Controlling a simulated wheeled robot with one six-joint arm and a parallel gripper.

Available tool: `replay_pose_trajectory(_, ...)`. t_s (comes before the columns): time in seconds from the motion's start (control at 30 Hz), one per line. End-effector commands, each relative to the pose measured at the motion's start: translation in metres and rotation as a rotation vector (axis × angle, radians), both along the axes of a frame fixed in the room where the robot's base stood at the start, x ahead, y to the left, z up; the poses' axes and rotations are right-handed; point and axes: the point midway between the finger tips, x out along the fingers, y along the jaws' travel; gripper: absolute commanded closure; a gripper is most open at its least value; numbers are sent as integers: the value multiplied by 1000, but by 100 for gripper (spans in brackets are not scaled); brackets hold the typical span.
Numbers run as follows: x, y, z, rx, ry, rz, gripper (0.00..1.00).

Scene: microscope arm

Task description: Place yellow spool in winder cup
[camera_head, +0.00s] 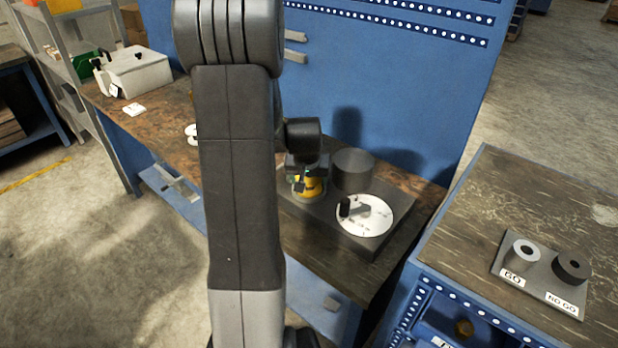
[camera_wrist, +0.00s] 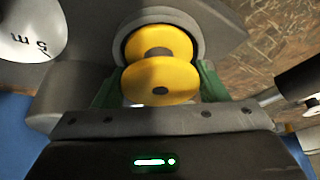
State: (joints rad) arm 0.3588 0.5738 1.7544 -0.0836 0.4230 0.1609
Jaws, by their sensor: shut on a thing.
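My gripper (camera_head: 307,183) is shut on the yellow spool (camera_head: 312,190), low over the left part of the winder's dark base (camera_head: 372,243). In the wrist view the spool (camera_wrist: 160,88) shows two round flanges, with the green fingers (camera_wrist: 158,82) on either side of it. A grey round rim (camera_wrist: 199,30), which looks like the winder cup, curves around the spool's far flange. I cannot tell how deep the spool is in it. In the head view my gripper hides the cup. The winder's white dial (camera_head: 378,222) carries a dark crank (camera_head: 354,208).
A dark grey cylinder (camera_head: 353,170) stands on the base just right of my gripper. A blue panel (camera_head: 400,90) rises behind the bench. A GO/NO GO gauge block (camera_head: 540,272) sits on the right table. A white box (camera_head: 140,72) stands at the bench's far left.

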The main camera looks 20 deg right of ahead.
Motion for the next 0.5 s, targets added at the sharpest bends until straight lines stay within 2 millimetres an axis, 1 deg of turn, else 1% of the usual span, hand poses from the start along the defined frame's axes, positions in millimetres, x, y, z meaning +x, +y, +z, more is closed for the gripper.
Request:
replay_pose_trajectory(0.13,0,0,-4,0,0,0,57)
replay_pose_trajectory(0.17,0,0,-3,0,0,0,30)
replay_pose_trajectory(0.2,0,0,-3,0,0,0,22)
replay_pose_trajectory(0.27,0,0,-2,0,0,0,12)
replay_pose_trajectory(0.5,0,0,-2,0,0,0,12)
